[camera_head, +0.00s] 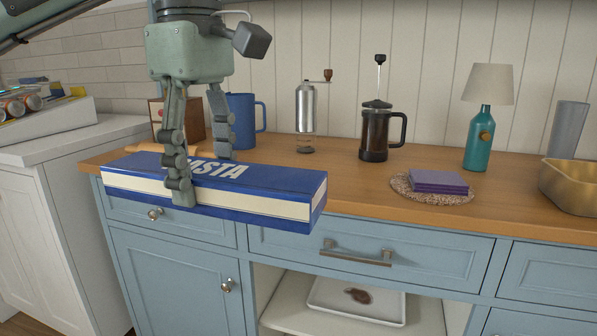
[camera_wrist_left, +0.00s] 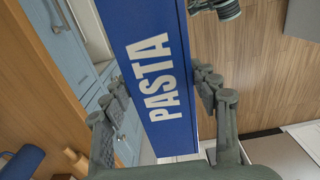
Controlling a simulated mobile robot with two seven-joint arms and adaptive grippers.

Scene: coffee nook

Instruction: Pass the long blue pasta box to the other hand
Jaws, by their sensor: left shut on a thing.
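The long blue pasta box (camera_head: 250,178) has white lettering and cream sides. It lies level in front of the counter's edge, with its long side running left to right. My left gripper (camera_head: 203,172) comes from above and is shut across the box's width, left of its middle. In the left wrist view, the box (camera_wrist_left: 160,85) runs between the fingers of my left gripper (camera_wrist_left: 165,95), one on each long side. A dark jointed part at that view's top edge looks like a piece of my right gripper (camera_wrist_left: 217,8); its fingertips are cut off.
The wooden counter (camera_head: 340,185) holds a blue mug (camera_head: 246,115), a grinder (camera_head: 305,118), a French press (camera_head: 375,133), purple napkins (camera_head: 438,181) on a round mat, a teal lamp (camera_head: 479,140) and a gold basin (camera_head: 570,187). Blue drawers stand below.

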